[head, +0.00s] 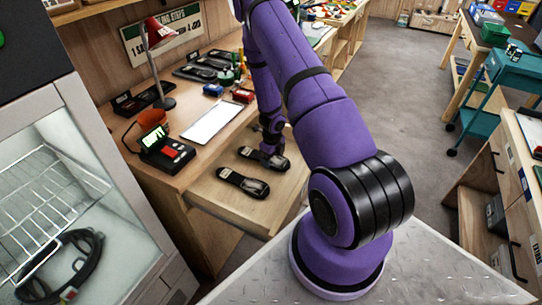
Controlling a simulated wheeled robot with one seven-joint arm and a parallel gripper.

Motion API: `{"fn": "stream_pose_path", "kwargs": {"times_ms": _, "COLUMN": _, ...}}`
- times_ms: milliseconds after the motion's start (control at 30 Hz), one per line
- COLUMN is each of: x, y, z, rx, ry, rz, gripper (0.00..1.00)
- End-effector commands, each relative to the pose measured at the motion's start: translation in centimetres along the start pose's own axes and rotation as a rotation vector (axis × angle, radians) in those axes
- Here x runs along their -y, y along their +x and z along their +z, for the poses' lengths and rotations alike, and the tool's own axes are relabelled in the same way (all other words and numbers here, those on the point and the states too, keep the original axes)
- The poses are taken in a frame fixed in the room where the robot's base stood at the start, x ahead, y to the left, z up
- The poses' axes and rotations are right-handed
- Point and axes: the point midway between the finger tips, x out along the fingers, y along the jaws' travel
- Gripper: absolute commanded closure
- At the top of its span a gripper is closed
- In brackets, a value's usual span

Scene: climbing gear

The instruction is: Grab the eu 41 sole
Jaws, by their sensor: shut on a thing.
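Two dark shoe soles lie on the wooden pull-out surface at the front of the bench. The nearer sole (242,183) lies flat and apart from my gripper. The farther sole (250,155) is under my gripper (272,157), which is shut on it. My gripper covers the middle of this sole. The size marks on both soles are too small to read, so I cannot tell which is the EU 41 one.
Behind them, the bench (190,165) holds a white sheet (212,122), a device with a green screen (165,150) and a red lamp (158,32). A glass-fronted cabinet (95,215) stands at left. A teal cart (508,80) stands at right beyond open floor.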

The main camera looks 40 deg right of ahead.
Motion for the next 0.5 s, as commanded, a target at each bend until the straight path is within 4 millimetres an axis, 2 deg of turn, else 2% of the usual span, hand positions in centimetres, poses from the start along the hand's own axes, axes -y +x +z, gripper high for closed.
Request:
{"fn": "stream_pose_path", "kwargs": {"times_ms": 67, "x": -0.7, "y": -0.1, "z": -0.9, "rx": -0.002, "ry": 0.003, "rz": 0.003, "gripper": 0.51}}
{"fn": "stream_pose_path", "kwargs": {"times_ms": 500, "x": -2.2, "y": -0.1, "z": -2.8, "rx": 0.000, "ry": 0.001, "rz": 0.002, "gripper": 0.51}}
